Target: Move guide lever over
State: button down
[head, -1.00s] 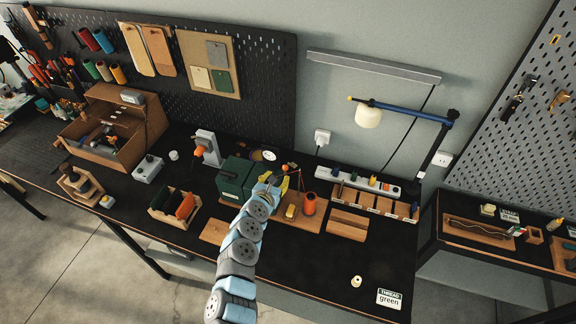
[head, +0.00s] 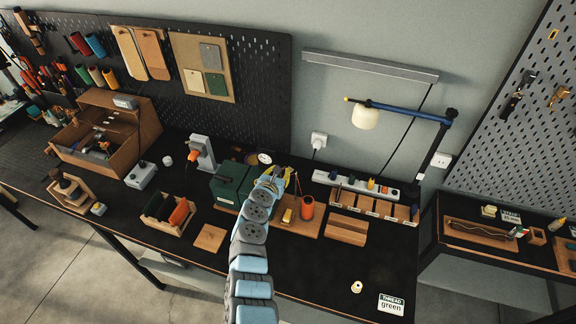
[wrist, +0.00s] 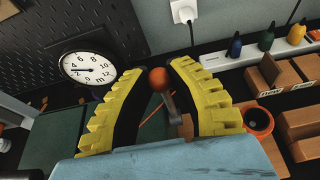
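The guide lever, an orange ball knob (wrist: 158,78) on a grey metal rod, shows in the wrist view between the fingertips of my gripper (wrist: 158,72). My gripper's yellow, ridged fingers stand apart on either side of the knob. I see no clear grip on it. In the head view my gripper (head: 278,174) is over the right side of the dark green press machine (head: 232,181). The lever is hard to make out there, largely hidden by my gripper and arm.
A round dial (wrist: 87,68) stands behind and left of the lever. An orange cup (head: 307,207) stands close on the right.

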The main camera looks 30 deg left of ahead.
jog(key=shift+w, duration=0.1)
jog(key=shift+w+a+f+b, duration=0.1)
jog(key=shift+w+f+b, duration=0.15)
jog(key=shift+w+b, duration=0.5)
jog(key=shift+w+a+b, duration=0.15)
jog(key=shift+w+b, duration=0.3)
jog(key=shift+b, duration=0.55)
jog(key=shift+r, duration=0.1)
jog(key=shift+w, duration=0.1)
jog(key=shift+b+x, duration=1.25)
jog(key=shift+b, duration=0.85)
jog(key=shift+w, duration=0.1)
